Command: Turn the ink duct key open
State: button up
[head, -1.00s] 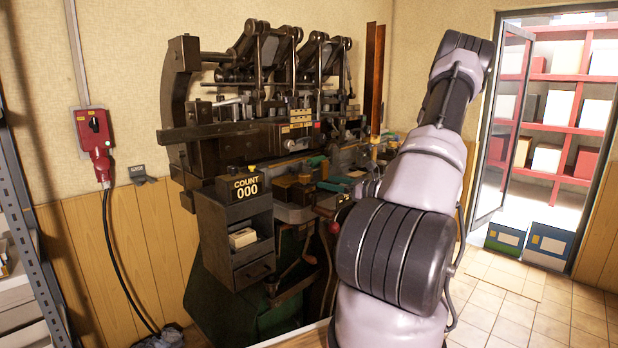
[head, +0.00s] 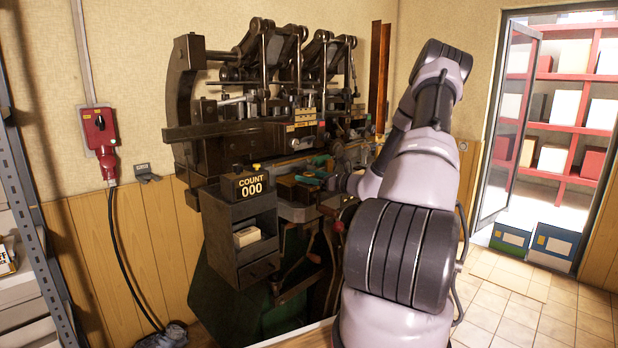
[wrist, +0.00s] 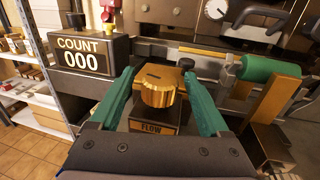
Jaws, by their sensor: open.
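The ink duct key appears as a brass knob (wrist: 158,88) with a dark slot or mark on its top, above a box labelled FLOW (wrist: 152,128). My gripper (wrist: 162,80) is open, its two green fingers on either side of the knob in the wrist view. I cannot tell whether either finger touches the knob. In the head view my gripper (head: 318,170) is small, at the press bed, and the knob is hard to make out there.
The counter box (head: 252,186) reading COUNT 000 stands left of the knob. In the wrist view a green roller (wrist: 243,69) and a brass block (wrist: 276,100) lie close on the right. The dark press (head: 250,135) rises behind.

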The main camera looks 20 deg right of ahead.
grip_shut()
jog(key=shift+a+m+t+h, duration=0.2)
jog(key=shift+m+t+h, duration=0.5)
jog(key=shift+m+h, duration=0.55)
jog(key=shift+d+m+t+h, duration=0.2)
jog(key=shift+m+t+h, duration=0.1)
jog(key=shift+h, duration=0.55)
grip_release()
jog(key=shift+s, duration=0.1)
jog(key=v, duration=1)
jog(key=shift+s+d, duration=0.1)
jog(key=shift+s, duration=0.2)
